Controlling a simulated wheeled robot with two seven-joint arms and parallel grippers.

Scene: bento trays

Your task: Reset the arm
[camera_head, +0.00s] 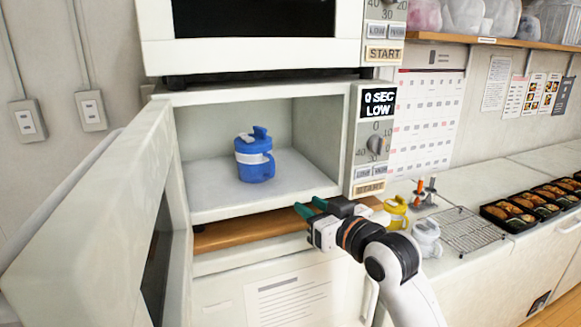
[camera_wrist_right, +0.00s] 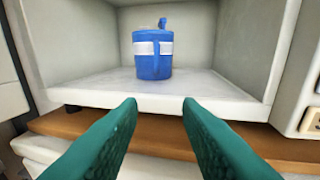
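My right gripper (camera_head: 312,207) is in front of the lower right edge of the open microwave (camera_head: 215,207). Its green fingers are apart with nothing between them, as the right wrist view (camera_wrist_right: 160,108) also shows. A blue cup (camera_head: 254,158) with a white band and a lid stands upright inside the microwave, apart from the gripper. The cup (camera_wrist_right: 153,50) is beyond the fingertips in the right wrist view. The microwave door (camera_head: 95,225) is swung open to the left. The display reads 0 SEC LOW. My left gripper is not in view.
A second microwave (camera_head: 265,55) sits above. To the right on the counter are a yellow cup (camera_head: 396,212), a white cup (camera_head: 427,238), a wire rack (camera_head: 468,232) and several bento trays (camera_head: 510,216). A wooden shelf edge (camera_head: 240,231) runs below the open microwave.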

